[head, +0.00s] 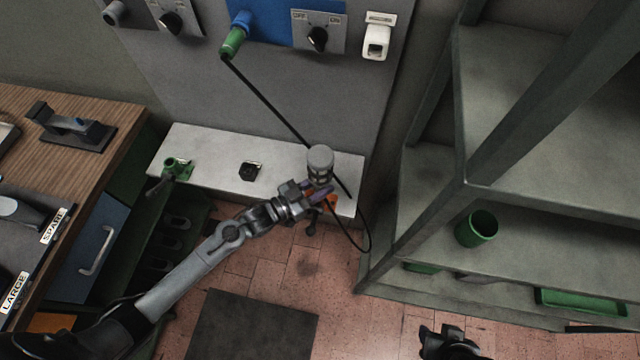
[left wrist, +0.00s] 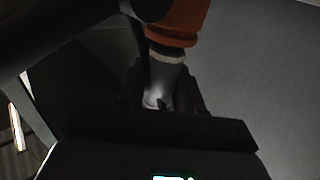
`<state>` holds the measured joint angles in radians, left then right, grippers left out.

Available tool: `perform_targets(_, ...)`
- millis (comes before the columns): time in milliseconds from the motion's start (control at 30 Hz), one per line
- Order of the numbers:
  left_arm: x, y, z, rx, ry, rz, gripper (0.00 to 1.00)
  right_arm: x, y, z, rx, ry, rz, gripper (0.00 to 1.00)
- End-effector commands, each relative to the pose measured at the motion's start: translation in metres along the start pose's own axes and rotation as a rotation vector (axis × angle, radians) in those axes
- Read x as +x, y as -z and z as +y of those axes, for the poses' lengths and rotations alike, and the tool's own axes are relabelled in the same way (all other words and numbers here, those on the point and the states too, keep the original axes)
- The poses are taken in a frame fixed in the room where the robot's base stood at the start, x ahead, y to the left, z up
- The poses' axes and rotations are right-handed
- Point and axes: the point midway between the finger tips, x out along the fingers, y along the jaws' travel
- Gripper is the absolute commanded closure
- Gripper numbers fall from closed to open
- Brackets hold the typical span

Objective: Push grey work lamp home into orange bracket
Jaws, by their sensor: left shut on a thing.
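The grey work lamp (head: 320,160) is upright at the right end of the pale ledge, its round head above my left gripper (head: 318,190). My left gripper is shut on the lamp's lower part. The orange bracket (head: 331,200) shows just behind and below the fingers at the ledge's front edge. In the dark left wrist view, the grey lamp body (left wrist: 168,82) sits between the fingers, with the orange bracket (left wrist: 172,36) close beyond it. How deep the lamp sits in the bracket is hidden. A black part at the bottom edge appears to be my right gripper (head: 447,342); its fingers are unclear.
A black cable (head: 268,108) runs from a green plug (head: 233,42) down behind the lamp, and a loop hangs right of the ledge. A green holder (head: 176,168) and small black block (head: 250,171) are on the ledge (head: 215,160). Grey shelving (head: 420,200) stands close right.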

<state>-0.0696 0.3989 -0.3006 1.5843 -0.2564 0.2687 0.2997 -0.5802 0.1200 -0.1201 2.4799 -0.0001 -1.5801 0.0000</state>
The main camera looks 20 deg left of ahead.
Motion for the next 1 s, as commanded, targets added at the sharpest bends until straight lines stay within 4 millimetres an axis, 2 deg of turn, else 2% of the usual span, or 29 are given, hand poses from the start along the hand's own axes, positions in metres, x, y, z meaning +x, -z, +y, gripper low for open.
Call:
perform_targets(300, 0.001, -0.006, 0.000, 0.001, 0.000, 0.003, 1.00, 0.005, -0.002, 0.001, -0.005, -0.004, -0.001, 0.57)
perform_targets(333, 0.001, -0.005, 0.000, 0.001, 0.000, 0.003, 0.59, 0.004, -0.002, 0.001, -0.005, -0.004, -0.001, 0.57)
perform_targets(500, 0.000, -0.005, 0.000, 0.001, 0.000, 0.002, 0.34, 0.004, -0.002, 0.001, -0.004, -0.003, -0.001, 0.57)
perform_targets(833, -0.002, -0.007, 0.000, 0.000, 0.000, -0.002, 0.34, 0.004, -0.001, -0.001, 0.002, 0.002, 0.000, 0.57)
perform_targets(1000, -0.017, -0.007, 0.000, 0.001, 0.001, -0.003, 0.34, 0.002, -0.001, -0.001, 0.004, 0.003, 0.000, 0.57)
